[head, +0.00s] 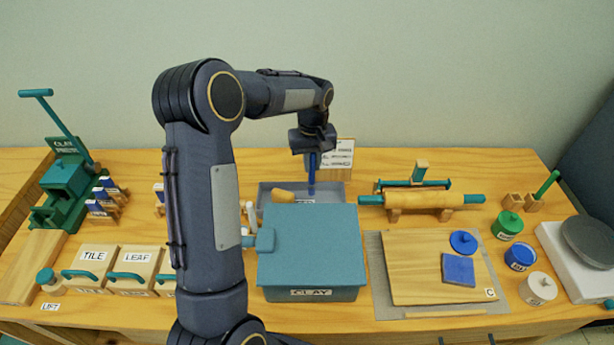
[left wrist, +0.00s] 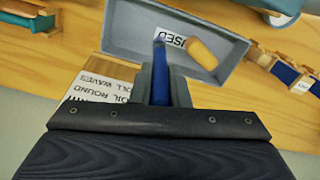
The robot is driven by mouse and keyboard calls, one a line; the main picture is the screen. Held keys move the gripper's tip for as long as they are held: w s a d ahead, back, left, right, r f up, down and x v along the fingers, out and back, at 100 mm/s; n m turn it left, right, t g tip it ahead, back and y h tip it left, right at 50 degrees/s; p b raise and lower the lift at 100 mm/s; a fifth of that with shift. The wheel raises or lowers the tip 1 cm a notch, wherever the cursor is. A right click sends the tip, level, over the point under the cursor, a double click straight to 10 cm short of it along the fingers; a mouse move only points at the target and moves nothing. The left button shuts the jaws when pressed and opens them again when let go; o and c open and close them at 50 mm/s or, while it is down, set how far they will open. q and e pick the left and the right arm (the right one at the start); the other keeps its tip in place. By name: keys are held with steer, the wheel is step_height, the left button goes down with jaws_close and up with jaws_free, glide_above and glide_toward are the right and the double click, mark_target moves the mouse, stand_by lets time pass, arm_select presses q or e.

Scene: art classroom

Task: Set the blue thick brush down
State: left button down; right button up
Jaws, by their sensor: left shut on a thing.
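My left gripper (head: 312,150) is shut on the blue thick brush (head: 311,178), which hangs upright below it. In the left wrist view the brush (left wrist: 160,82) sits between the fingers (left wrist: 161,88) and its far end overlaps the tray. The grey tray (head: 264,192), with a label reading "USED" in the left wrist view (left wrist: 122,24), lies under the brush. I cannot tell whether the brush touches the tray's floor. A wooden-handled tool (head: 283,196) lies in the tray; it also shows in the left wrist view (left wrist: 203,55). My right gripper is not in view.
A teal-lidded clay box (head: 312,240) stands in front of the tray. A card (head: 338,156) stands behind it. A rolling pin (head: 425,200) rests on supports to the right. A wooden board (head: 420,265) and paint pots lie farther right. My left arm hides part of the table.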

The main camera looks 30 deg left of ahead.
mark_target(312, 184)
arm_select(q)
steer(key=shift+f, duration=2.2)
steer(key=shift+f, duration=0.15)
steer(key=c, duration=1.4)
jaws_free()
